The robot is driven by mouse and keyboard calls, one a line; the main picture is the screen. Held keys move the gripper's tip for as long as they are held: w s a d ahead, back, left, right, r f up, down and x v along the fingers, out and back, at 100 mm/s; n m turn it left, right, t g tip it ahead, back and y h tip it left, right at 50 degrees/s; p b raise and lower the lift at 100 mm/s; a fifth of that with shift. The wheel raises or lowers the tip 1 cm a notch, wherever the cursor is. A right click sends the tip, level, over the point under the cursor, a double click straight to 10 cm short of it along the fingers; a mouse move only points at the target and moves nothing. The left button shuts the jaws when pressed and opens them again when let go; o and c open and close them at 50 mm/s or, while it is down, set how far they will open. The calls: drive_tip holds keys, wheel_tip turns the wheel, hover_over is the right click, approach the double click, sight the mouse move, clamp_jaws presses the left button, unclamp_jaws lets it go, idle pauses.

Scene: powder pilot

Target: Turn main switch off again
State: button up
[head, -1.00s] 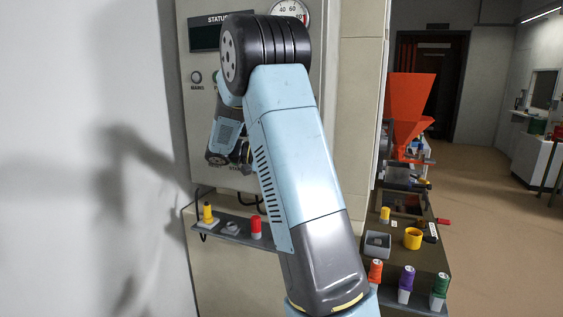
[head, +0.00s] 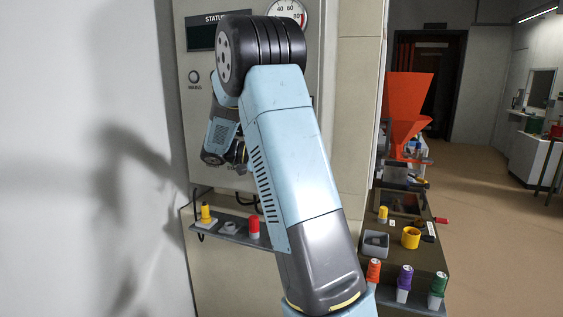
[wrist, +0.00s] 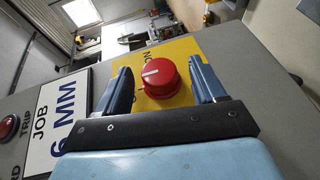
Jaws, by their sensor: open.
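The main switch is a round red knob (wrist: 158,78) on a yellow plate (wrist: 180,50); its white mark points left in the wrist view. Part of the plate's lettering shows, but most is hidden. My gripper (wrist: 159,66) is open, with one blue finger on each side of the knob. A small gap shows beside each finger, and no contact is clear. In the head view my gripper (head: 239,156) is at the cabinet front, partly behind my arm, and the knob is hidden.
The grey cabinet (head: 254,183) carries a status display (head: 201,36), a mains lamp (head: 194,76) and a gauge (head: 287,12). A shelf (head: 236,238) with small coloured items juts out below. In the wrist view, a job sign (wrist: 55,118) and red trip button (wrist: 9,127) are nearby.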

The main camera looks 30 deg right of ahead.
drive_tip(key=v, duration=1.3)
drive_tip(key=s+r+n+t+y, duration=0.2)
drive_tip(key=s+n+t+y, duration=0.4)
drive_tip(key=s, duration=1.1)
drive_tip(key=s+a+f+t+y, duration=0.1)
drive_tip(key=s+a+t+y, duration=0.2)
drive_tip(key=s, duration=0.5)
drive_tip(key=s+a+f+t+y, duration=0.2)
drive_tip(key=s+a+t+y, duration=0.2)
drive_tip(key=s, duration=0.4)
drive_tip(key=shift+s+a+f+n+y, duration=0.2)
drive_tip(key=shift+s+a+n+y, duration=0.15)
drive_tip(key=shift+a+y, duration=0.25)
drive_tip(key=shift+a, duration=0.1)
